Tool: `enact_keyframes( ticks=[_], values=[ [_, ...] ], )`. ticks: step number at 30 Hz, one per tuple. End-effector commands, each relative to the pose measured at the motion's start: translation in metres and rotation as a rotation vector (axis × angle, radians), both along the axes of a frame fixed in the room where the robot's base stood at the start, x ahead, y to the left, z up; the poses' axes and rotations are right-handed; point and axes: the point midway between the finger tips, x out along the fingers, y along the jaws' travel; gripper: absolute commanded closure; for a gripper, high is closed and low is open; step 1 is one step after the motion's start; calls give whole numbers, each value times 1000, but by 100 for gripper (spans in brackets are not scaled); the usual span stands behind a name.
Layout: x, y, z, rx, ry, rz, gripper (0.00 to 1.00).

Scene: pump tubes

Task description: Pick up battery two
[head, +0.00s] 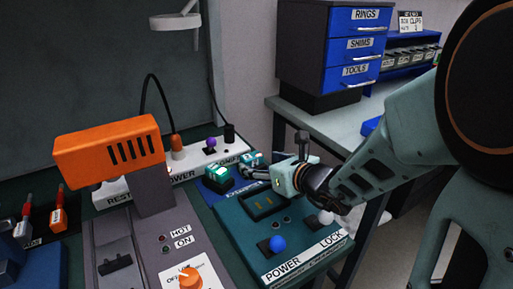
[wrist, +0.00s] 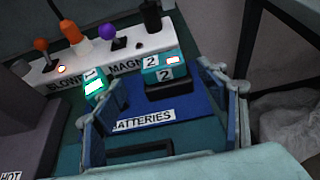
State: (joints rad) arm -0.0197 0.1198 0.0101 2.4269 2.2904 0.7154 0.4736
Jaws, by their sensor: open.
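Battery two (wrist: 166,74) is a teal block marked 2 with a small red light, standing at the back of the blue batteries tray (wrist: 195,108). Battery one (wrist: 95,85), with a lit green display, stands to its left. My gripper (wrist: 156,80) is open and empty in the wrist view, its fingers in front of and to either side of battery two, apart from it. The left finger overlaps battery one in the picture; I cannot tell if they touch. In the head view, my gripper (head: 256,171) reaches in from the right beside the tray (head: 216,187) and partly hides battery two.
A teal power box (head: 307,245) with an empty slot, blue knob (head: 277,243) and white knob (head: 326,217) lies below my gripper. A white strip with plugs and knobs (wrist: 70,68) runs behind the batteries. An orange lamp-like tool (head: 108,151) stands left.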

Motion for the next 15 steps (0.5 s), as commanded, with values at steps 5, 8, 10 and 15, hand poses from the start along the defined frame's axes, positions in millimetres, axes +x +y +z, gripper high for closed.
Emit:
enact_keyframes(
  ticks=[5, 8, 10, 15],
  values=[
    [21, 9, -16, 0, 1, 3, 33],
    [30, 16, -19, 1, 1, 3, 33],
    [33, 18, -20, -1, 1, 2, 33],
    [35, 18, -20, -1, 1, 1, 33]
  ],
)
